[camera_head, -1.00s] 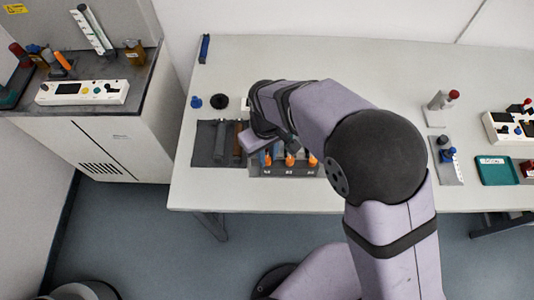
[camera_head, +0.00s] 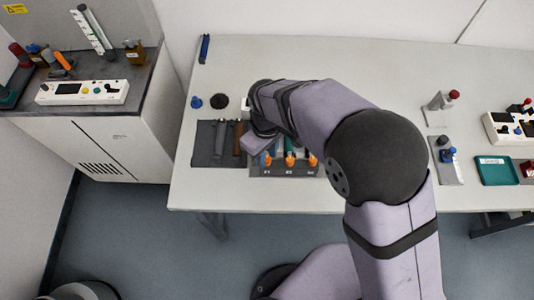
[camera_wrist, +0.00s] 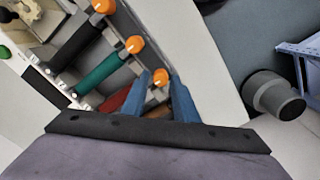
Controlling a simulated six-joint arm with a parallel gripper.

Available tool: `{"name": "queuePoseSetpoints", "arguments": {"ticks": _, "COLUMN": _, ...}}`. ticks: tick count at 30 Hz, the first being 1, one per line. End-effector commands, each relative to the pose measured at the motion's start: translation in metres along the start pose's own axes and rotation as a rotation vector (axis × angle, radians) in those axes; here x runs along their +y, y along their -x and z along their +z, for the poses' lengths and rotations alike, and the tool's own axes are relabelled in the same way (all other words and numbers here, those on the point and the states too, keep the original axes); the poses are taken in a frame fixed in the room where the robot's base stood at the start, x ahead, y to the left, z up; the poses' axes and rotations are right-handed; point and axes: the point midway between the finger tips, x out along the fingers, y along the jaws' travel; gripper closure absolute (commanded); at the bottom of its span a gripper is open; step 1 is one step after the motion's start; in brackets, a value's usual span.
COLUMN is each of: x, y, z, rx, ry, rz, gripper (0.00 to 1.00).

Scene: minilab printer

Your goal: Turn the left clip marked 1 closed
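A grey holder with three orange clips stands near the front edge of the table. The left clip, marked 1, (camera_head: 266,159) shows at the lower left of my wrist. In the wrist view this clip (camera_wrist: 160,77) lies between the two blue fingers of my gripper (camera_wrist: 165,92). The fingers are apart, one on each side of the clip; I cannot tell whether they touch it. A red cartridge (camera_wrist: 115,101) lies behind it. The middle clip (camera_head: 290,160) and right clip (camera_head: 312,161) stand clear of the fingers. In the head view my wrist hides the fingertips.
Green (camera_wrist: 97,72) and black (camera_wrist: 77,45) cartridges lie behind the other clips. A dark tray (camera_head: 205,150) with grey and brown bars is left of the holder. A blue cap (camera_head: 196,102) and a black cap (camera_head: 219,102) lie behind it. The table front is clear.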

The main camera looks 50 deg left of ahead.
Motion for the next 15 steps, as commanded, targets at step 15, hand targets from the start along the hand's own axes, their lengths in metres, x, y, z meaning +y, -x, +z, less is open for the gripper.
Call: {"name": "queuePoseSetpoints", "arguments": {"ticks": 15, "x": -0.0001, "y": 0.0084, "z": 0.0000, "rx": 0.000, "ry": -0.001, "rz": 0.000, "gripper": 0.63}}
